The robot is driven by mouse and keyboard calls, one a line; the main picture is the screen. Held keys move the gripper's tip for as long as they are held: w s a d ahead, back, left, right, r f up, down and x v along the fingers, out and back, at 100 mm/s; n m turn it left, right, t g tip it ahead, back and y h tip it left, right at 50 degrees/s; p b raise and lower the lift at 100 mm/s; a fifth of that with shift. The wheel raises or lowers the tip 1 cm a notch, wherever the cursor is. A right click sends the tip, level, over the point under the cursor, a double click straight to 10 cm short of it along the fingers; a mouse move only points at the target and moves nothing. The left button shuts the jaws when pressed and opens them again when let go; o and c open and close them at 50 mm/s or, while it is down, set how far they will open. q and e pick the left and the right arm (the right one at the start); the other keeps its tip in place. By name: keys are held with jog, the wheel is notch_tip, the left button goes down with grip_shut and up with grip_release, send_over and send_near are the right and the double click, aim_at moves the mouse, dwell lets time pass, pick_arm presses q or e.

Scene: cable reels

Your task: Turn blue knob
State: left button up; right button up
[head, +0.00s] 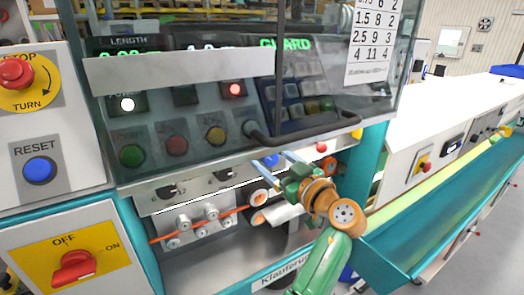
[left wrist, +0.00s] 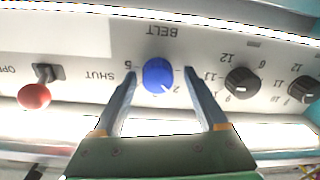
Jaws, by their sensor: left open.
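The blue knob (left wrist: 157,76) sits on the white panel under the upside-down label BELT in the left wrist view. It has a white pointer mark. My left gripper (left wrist: 159,73) is open, with one fingertip on each side of the knob and a visible gap to it on both sides. I cannot tell how deep the fingertips reach along the knob. In the head view my left gripper (head: 272,159) is at the panel strip below the black handle, and the knob is small and partly covered by the fingers. My right gripper is not in view.
A black knob (left wrist: 241,82) and another black knob (left wrist: 303,89) are to the right. A red ball lever (left wrist: 34,96) is to the left. In the head view a black handle (head: 305,135) on the clear guard is just above my gripper. Rollers with orange cable (head: 207,213) are below left.

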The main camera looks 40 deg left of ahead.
pick_arm(q)
jog(key=shift+d, duration=0.15)
jog(key=shift+w, duration=0.1)
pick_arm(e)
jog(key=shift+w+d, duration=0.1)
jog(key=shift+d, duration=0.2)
pick_arm(q)
grip_shut()
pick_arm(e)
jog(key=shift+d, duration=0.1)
